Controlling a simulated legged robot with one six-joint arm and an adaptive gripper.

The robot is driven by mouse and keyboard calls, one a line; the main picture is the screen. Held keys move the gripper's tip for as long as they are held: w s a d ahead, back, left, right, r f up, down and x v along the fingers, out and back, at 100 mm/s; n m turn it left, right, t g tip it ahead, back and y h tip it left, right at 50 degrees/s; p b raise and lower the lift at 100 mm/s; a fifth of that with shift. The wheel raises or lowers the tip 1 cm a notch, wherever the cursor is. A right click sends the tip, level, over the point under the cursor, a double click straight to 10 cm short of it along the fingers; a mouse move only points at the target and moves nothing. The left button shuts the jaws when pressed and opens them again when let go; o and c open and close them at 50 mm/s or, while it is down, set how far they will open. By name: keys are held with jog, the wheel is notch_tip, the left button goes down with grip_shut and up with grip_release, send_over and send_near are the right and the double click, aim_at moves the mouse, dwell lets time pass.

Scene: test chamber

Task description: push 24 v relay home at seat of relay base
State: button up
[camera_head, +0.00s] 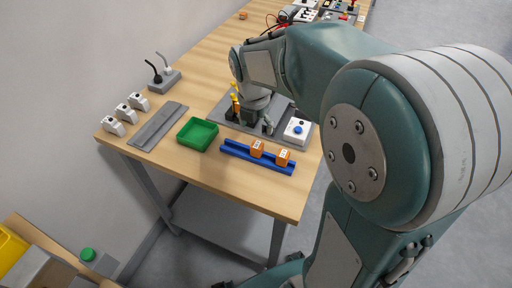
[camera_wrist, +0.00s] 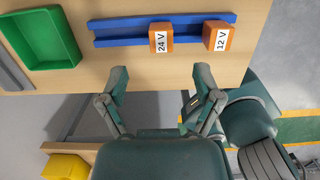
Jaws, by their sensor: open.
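The 24 V relay (camera_wrist: 161,42) is an orange block with a white label, on a blue rail (camera_wrist: 120,40). It also shows in the head view (camera_head: 257,149), on the same rail (camera_head: 235,153). A second orange relay marked 12 V (camera_wrist: 218,38) sits to its right on the rail. My gripper (camera_wrist: 161,74) is open and empty, its fingers apart, with the 24 V relay ahead of the gap in the wrist view. In the head view my gripper (camera_head: 250,127) is over the grey plate, behind the rail. I cannot make out the relay base or its seat.
A green tray (camera_head: 184,137) lies left of the rail. The grey plate (camera_head: 280,105) carries a white box with a blue button (camera_head: 298,131). A grey channel strip (camera_head: 158,126), white blocks (camera_head: 127,113) and a switch box (camera_head: 163,81) stand at left. The table's front edge is close.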

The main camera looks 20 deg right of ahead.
aim_at(257, 144)
jog(key=f, duration=0.9)
jog(key=shift+w+d+f, duration=0.2)
jog(key=shift+f, duration=0.15)
grip_shut()
